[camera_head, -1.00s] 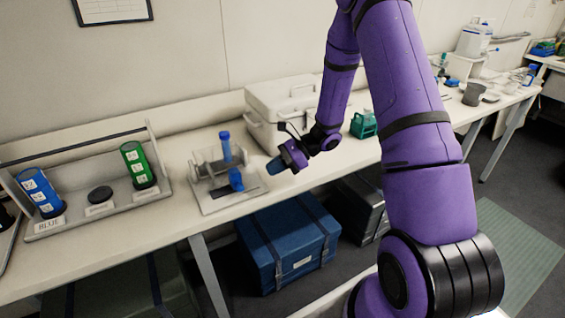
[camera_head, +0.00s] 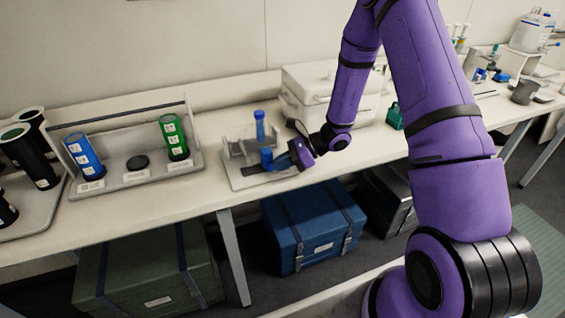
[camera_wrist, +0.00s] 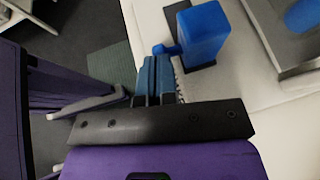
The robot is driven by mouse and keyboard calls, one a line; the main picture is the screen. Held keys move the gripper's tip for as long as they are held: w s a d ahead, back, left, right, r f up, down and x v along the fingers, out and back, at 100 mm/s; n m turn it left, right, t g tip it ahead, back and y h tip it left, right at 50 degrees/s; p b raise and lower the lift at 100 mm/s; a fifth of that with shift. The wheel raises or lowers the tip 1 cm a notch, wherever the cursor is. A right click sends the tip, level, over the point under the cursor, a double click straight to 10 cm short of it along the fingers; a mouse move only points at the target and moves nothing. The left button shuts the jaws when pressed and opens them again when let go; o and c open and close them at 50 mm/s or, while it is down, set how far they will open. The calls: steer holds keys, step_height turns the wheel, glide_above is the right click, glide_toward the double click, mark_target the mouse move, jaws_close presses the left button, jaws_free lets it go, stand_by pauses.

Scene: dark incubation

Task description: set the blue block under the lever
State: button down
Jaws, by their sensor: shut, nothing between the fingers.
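The blue block (camera_head: 267,158) stands upright at the front of a small grey fixture (camera_head: 243,178) on the bench. In the wrist view the block (camera_wrist: 203,32) has a small blue nub on its left side and a dark strip by its base. My gripper (camera_head: 284,160) is just right of the block, low over the bench. In the wrist view its blue fingers (camera_wrist: 157,64) are together and empty, with their tips close to the nub; I cannot tell if they touch. A blue cylinder (camera_head: 260,122) rises behind the block. I cannot clearly pick out the lever.
A grey rack (camera_head: 130,180) with a blue labelled cylinder (camera_head: 84,155) and a green one (camera_head: 174,138) stands to the left. White cases (camera_head: 318,80) stand behind my arm. A blue chest (camera_head: 312,230) is under the bench. The bench in front of the fixture is clear.

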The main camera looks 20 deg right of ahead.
steer(key=a, duration=0.7)
steer(key=v, duration=1.4)
steer(key=shift+d, duration=0.2)
